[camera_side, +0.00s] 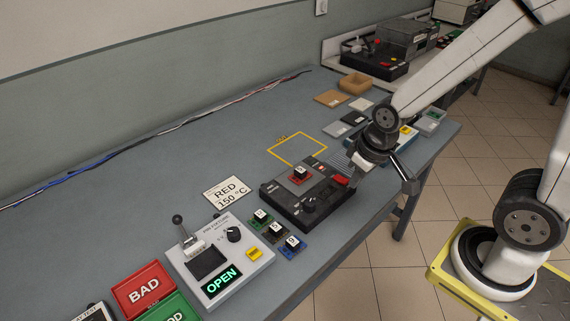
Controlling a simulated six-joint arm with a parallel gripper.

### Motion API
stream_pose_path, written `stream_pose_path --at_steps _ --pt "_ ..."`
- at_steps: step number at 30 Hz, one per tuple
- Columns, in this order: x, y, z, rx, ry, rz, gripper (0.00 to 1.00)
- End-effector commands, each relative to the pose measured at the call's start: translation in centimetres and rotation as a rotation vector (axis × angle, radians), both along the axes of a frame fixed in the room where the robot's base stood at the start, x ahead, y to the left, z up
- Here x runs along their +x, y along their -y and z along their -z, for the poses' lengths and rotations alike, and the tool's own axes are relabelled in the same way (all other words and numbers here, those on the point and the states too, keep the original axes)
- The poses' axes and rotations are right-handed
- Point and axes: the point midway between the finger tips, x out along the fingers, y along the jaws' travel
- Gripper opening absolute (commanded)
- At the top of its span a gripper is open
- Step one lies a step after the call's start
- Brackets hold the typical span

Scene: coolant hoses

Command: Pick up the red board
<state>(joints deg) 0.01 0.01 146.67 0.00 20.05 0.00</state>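A small red board (299,175) with a dark block on it sits on top of a black device (285,193) with a knob, near the middle of the bench. My gripper (378,180) is to the right of the black device, close to its right end and apart from the red board. Its fingers are small and dark here, and I cannot tell how far apart they are. I see nothing clearly held in it.
A white fixture (220,262) reads OPEN. A red BAD tray (143,289) is at lower left. A yellow outlined area (297,135) behind is empty.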

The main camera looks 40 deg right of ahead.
Motion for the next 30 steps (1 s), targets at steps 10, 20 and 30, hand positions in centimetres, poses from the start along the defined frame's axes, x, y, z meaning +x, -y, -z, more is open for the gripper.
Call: stream_pose_path --at_steps 10,20,30 --pt "0.0 0.0 0.0 0.0 0.0 0.0 0.85" --pt "0.4 -0.1 0.1 -0.009 -0.014 -0.025 0.85" --pt "3.4 -0.4 1.5 -0.118 -0.165 -0.271 0.85"
